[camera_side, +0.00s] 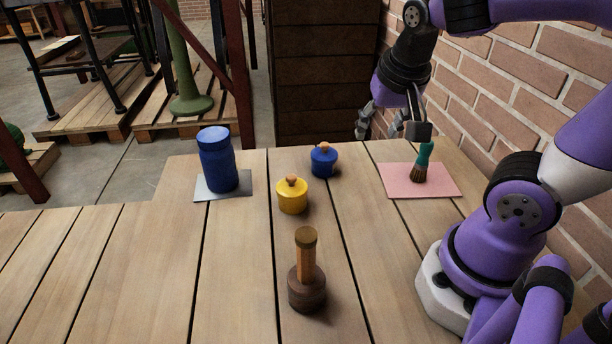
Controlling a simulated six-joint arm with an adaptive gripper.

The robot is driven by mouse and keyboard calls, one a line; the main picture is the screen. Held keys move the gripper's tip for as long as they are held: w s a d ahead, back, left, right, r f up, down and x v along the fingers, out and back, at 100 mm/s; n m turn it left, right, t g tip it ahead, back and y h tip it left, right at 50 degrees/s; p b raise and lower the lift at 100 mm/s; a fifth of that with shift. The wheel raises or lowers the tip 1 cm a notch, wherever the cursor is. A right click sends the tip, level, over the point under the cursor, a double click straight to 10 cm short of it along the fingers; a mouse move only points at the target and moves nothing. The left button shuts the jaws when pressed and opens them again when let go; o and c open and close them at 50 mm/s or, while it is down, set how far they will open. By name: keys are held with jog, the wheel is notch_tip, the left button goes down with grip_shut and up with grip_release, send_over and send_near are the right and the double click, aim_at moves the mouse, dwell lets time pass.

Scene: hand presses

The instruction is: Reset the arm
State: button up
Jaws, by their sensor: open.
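My gripper (386,128) hangs at the upper right on my purple arm, above the far edge of the table, with its fingers apart and nothing seen between them. A brush (424,160) with a teal handle and dark bristles stands upright on a pink mat (447,187), just below and right of my gripper. One finger overlaps the top of the brush in this view; I cannot tell whether they touch.
On the wooden table (130,270) stand a blue jar (217,162) on a grey mat (203,193), a yellow press (292,196), a blue press (323,161) and a dark wooden press (306,280). A brick wall (545,75) rises at right. The table's left front is clear.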

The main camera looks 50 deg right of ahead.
jog(key=a+r+n+t+y, duration=0.1)
jog(key=a+n+t+y, duration=0.1)
jog(key=a+n, duration=0.5)
jog(key=shift+s+a+r+n+y, duration=0.25)
jog(key=shift+s+r+n+y, duration=0.2)
jog(key=shift+n, duration=0.55)
